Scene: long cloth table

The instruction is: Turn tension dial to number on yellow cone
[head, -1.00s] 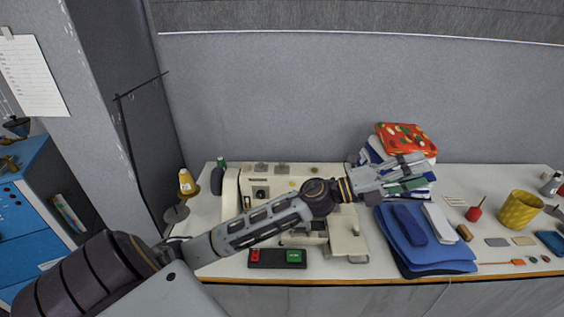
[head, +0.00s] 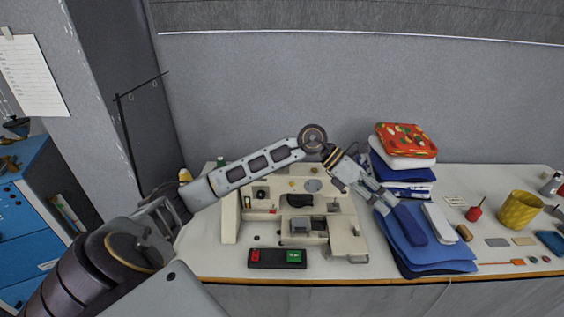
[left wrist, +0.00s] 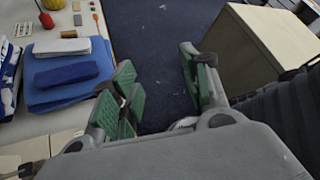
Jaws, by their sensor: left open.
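A cream sewing machine (head: 230,218) stands on the table, with a small dark dial (head: 261,193) on its left part. The dial's numbers are too small to read. Only the top of the yellow cone (head: 185,174) shows above my left arm; no number can be read on it. My left gripper (head: 384,206) is to the right of the machine, well apart from the dial, above the blue folded cloth. In the left wrist view the green-padded fingers of my left gripper (left wrist: 165,95) are spread with nothing between them. My right gripper is not in view.
Blue folded cloth (head: 440,257) lies right of the machine, with a stack under a red patterned cloth (head: 405,139) behind. A red and green switch box (head: 277,258) sits at the front edge. A yellow basket (head: 519,210) and small tools are farther right.

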